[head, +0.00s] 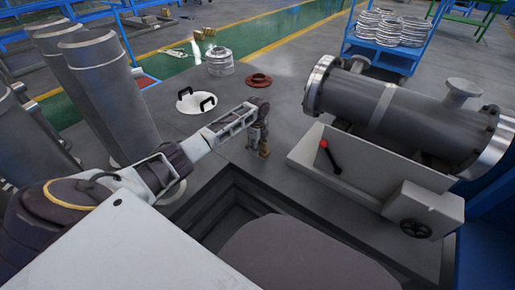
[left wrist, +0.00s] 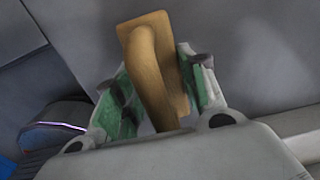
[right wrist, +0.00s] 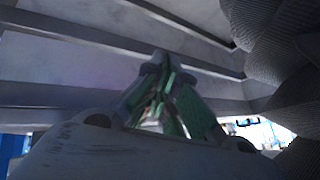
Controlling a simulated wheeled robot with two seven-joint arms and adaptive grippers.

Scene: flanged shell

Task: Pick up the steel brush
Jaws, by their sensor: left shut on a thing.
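The brush (left wrist: 153,62), a tan wooden-looking block with a curved handle, is between the green-padded fingers of my left gripper (left wrist: 160,92) in the left wrist view. My left gripper is shut on it. In the head view my left gripper (head: 258,136) points down over the grey table, and a small tan part of the brush (head: 264,152) shows below it. I cannot tell whether it touches the table. Bristles are hidden. My right gripper (right wrist: 158,88) shows only in the right wrist view, with its fingers closed together and nothing visible between them.
A grey flanged shell (head: 400,112) rests on a light grey stand (head: 350,170) to the right. A white round lid with black handles (head: 196,101), a red-brown flange (head: 258,80) and silver rings (head: 219,62) lie behind the gripper. Tall grey cylinders (head: 105,90) stand left.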

